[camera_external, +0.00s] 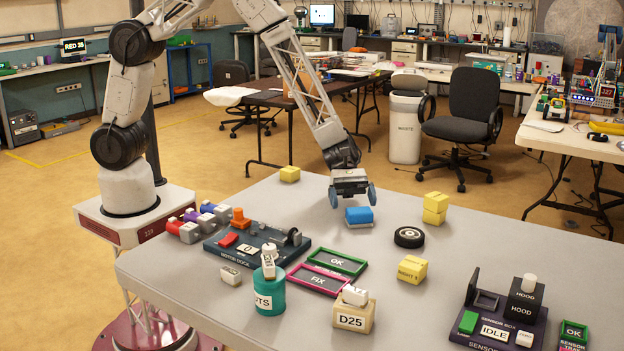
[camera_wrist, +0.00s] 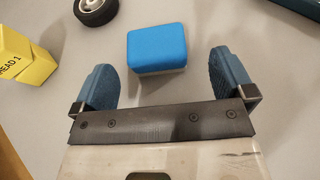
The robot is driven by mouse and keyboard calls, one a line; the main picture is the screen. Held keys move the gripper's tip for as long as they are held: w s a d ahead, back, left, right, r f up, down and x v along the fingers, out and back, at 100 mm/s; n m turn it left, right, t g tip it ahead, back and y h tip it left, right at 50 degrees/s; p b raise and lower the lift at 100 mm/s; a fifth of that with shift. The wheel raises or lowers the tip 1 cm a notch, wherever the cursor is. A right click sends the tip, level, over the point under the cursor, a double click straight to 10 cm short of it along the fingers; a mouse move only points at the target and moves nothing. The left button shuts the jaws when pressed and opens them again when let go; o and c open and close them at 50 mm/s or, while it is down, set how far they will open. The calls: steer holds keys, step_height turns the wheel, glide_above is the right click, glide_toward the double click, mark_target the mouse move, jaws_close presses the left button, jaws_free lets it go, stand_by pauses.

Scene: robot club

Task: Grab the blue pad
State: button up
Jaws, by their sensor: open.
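The blue pad (camera_external: 359,216) is a small block with a bright blue top and a pale lower part, lying on the grey table. In the wrist view the blue pad (camera_wrist: 157,48) lies just beyond the fingertips, roughly centred between them. My gripper (camera_external: 352,196) is above the table, close to the pad, with its fingers apart. In the wrist view my gripper (camera_wrist: 162,75) shows two blue fingers spread wide with nothing between them. I cannot tell the exact height of the fingers over the pad.
A black wheel (camera_external: 409,237) lies right of the pad, with stacked yellow blocks (camera_external: 435,207) behind it. The motor dock (camera_external: 257,245) and the OK tray (camera_external: 337,262) are nearer. Bare table surrounds the pad.

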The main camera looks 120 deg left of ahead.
mark_target(361, 211)
steer(key=shift+w+d, duration=0.1)
steer(key=shift+x, duration=2.45)
steer(key=shift+w, duration=0.15)
steer(key=shift+c, duration=0.5)
steer(key=c, duration=0.9)
steer(key=shift+r, duration=1.65)
steer(key=s+d, duration=0.1)
steer(key=s, duration=0.4)
steer(key=s+r, duration=0.1)
steer(key=s, duration=0.4)
steer(key=s+d, duration=0.1)
steer(key=s, duration=0.4)
steer(key=shift+s+d+r, duration=0.25)
steer(key=shift+s+d, duration=0.1)
steer(key=shift+s, duration=0.05)
